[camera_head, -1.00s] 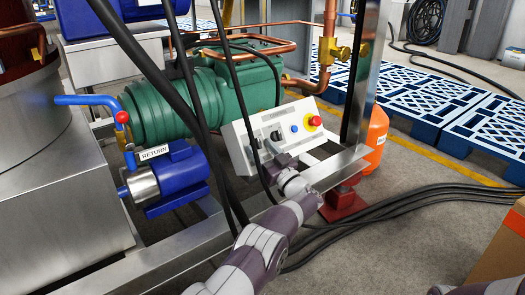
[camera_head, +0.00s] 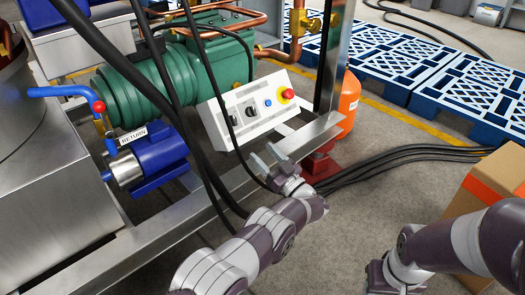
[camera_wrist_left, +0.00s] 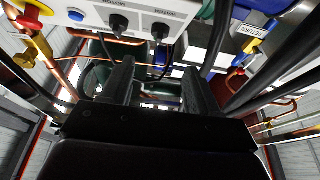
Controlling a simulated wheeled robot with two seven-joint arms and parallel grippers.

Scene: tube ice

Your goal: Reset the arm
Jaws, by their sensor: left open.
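My left gripper (camera_head: 264,156) is open and empty, its two fingers pointing up toward the control box. It is just below and in front of the box, with a gap between them. The white control box (camera_head: 222,139) has a red emergency button (camera_head: 288,94) on a yellow base, a blue button (camera_head: 268,102) and two black knobs. In the left wrist view, the open fingers (camera_wrist_left: 157,85) frame empty space below the box panel (camera_wrist_left: 90,12). My right arm enters at the lower right of the head view; its gripper is outside the frame.
A steel frame rail (camera_head: 228,208) runs below the box, with hanging black cables (camera_head: 180,130) close to my left arm. A blue pump (camera_head: 160,165) and green compressor (camera_head: 140,88) stand left. A cardboard box (camera_head: 475,200) is at right. Blue pallets (camera_head: 400,65) lie behind.

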